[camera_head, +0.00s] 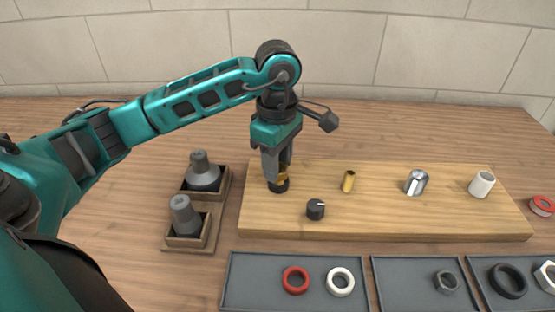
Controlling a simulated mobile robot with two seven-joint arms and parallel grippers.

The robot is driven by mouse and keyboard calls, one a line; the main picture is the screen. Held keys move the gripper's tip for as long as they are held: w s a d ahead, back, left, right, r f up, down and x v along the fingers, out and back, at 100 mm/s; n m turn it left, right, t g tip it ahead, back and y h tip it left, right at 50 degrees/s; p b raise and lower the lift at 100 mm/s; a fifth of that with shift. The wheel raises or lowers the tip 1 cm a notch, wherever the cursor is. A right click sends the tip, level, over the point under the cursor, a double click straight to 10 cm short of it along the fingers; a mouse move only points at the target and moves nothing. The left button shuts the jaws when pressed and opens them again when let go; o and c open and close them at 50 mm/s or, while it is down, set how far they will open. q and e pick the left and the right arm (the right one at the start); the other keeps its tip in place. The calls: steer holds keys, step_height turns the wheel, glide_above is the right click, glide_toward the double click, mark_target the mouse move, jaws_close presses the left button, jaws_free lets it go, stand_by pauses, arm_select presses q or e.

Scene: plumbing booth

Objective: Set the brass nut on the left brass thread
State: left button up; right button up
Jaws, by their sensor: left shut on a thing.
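My left gripper (276,178) points down over the left end of the wooden board (390,222). It is shut on the brass nut (283,176), of which only a small gold part shows beside the fingers. Right below is a dark round fitting (279,188) on the board; the left brass thread is not distinguishable there, being hidden by the fingers and nut. I cannot tell whether the nut touches what is under it. A slim upright brass piece (348,181) stands farther right on the board. My right gripper is not in view.
A black knob (316,209) stands close by, front right of the gripper. A chrome fitting (416,182) and white pipe (481,184) stand farther right. Grey cones in wooden holders (204,172) are at the left. Trays (248,285) with rings and nuts line the front.

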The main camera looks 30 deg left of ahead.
arm_select(q)
steer(key=shift+f+m+b, duration=0.2)
steer(key=shift+m+b, duration=1.5)
steer(key=shift+m, duration=1)
steer(key=o, duration=1.1)
steer(key=shift+o, duration=0.6)
steer(key=o, duration=0.5)
steer(key=shift+r, duration=0.15)
steer(key=shift+r+p, duration=1.7)
steer(key=shift+r, duration=0.7)
